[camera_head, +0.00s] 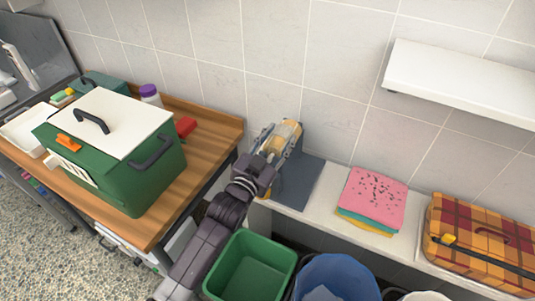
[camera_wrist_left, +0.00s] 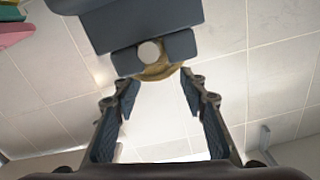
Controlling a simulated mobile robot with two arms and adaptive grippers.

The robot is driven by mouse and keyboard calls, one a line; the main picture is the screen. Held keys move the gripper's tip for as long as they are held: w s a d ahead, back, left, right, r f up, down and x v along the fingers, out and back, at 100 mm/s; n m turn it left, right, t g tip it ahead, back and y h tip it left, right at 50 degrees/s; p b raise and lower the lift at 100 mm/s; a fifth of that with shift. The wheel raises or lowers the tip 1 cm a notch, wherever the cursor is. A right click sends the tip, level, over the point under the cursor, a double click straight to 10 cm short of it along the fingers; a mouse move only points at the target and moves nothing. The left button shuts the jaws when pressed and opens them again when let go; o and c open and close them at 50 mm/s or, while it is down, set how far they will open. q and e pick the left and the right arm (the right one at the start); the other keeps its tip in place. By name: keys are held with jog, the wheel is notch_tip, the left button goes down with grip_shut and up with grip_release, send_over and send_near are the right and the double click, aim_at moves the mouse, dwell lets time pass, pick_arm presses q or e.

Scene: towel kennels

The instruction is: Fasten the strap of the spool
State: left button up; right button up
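A tan-yellow rounded thing, which looks like the spool (camera_head: 289,129), is by the tiled wall, at the far end of my left gripper (camera_head: 277,143). The gripper partly covers it, so its strap cannot be made out. In the left wrist view, the fingers of my left gripper (camera_wrist_left: 160,88) are spread apart with an open gap between them. A tan edge (camera_wrist_left: 155,73) shows just beyond the fingertips, below a dark grey-blue block with a pale round spot. I cannot tell whether the fingers touch it. My right gripper is not in view.
A dark grey mat (camera_head: 300,183) lies on the white ledge beside folded towels (camera_head: 373,197) and a plaid case (camera_head: 480,240). A green box with white lid (camera_head: 110,125) stands on the wooden counter. A green bin (camera_head: 250,268) and blue bin (camera_head: 338,275) stand below. A white shelf (camera_head: 460,85) juts out.

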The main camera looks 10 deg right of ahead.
pick_arm(q)
jog(key=v, duration=0.8)
jog(key=shift+s+a, duration=0.2)
jog(key=shift+s, duration=0.05)
jog(key=shift+s+f, duration=0.1)
jog(key=shift+f, duration=0.05)
